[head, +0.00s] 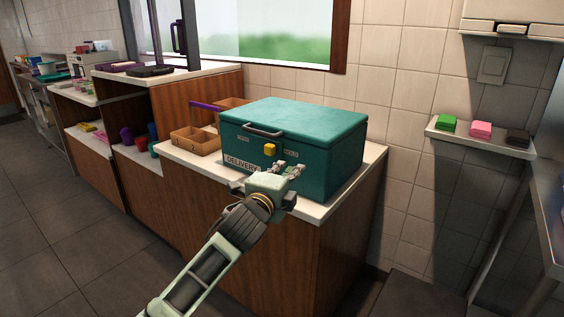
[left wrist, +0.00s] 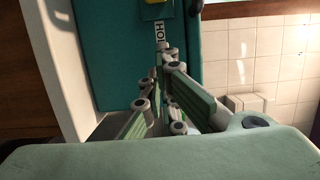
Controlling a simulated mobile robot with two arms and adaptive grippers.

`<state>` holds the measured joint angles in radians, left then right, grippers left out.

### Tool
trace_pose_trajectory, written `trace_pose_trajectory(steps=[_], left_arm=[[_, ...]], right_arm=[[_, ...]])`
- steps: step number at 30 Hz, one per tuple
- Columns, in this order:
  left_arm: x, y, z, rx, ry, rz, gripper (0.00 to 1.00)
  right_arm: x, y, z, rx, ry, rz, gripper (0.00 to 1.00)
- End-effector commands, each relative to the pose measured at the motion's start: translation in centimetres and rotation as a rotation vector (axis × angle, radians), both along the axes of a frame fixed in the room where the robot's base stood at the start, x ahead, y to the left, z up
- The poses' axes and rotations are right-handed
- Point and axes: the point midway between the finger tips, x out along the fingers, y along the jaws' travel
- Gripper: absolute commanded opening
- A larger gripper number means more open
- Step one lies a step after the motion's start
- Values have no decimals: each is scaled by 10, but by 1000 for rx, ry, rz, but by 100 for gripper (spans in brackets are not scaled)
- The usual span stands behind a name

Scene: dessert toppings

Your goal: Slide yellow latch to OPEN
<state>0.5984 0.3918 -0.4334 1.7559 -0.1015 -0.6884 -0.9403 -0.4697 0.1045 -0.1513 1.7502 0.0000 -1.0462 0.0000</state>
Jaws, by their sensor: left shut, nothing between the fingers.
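The teal delivery box (head: 334,156) stands shut on the white counter. The yellow latch (head: 269,149) is a small block on its front, between two small labels. The latch also shows at the top edge of the left wrist view (left wrist: 157,11), cut off. My left gripper (head: 287,169) is shut and empty in front of the box, right of and below the latch. Its fingers (left wrist: 169,62) are over the label area; I cannot tell whether they touch the box.
A dark lid handle (head: 263,130) sits above the latch. A wooden divided tray (head: 196,140) stands left of the box. The white counter edge (head: 222,180) runs below the gripper. A wall shelf (head: 480,136) with colored blocks is at right.

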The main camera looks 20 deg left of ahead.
Motion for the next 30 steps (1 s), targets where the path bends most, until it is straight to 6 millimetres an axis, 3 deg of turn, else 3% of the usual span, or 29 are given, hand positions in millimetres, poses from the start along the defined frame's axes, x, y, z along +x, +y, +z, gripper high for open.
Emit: trace_pose_trajectory(steps=[7,9,15,30], left_arm=[[46,-5,0,-1,-1,0,0],[48,12,-1,3,1,4,0],[54,29,0,2,0,1,0],[56,35,1,1,0,1,0]], right_arm=[[5,0,16,1,-9,-2,40],[6,1,19,1,-11,-2,40],[7,1,24,1,-12,-2,40],[7,1,27,2,-15,-2,40]])
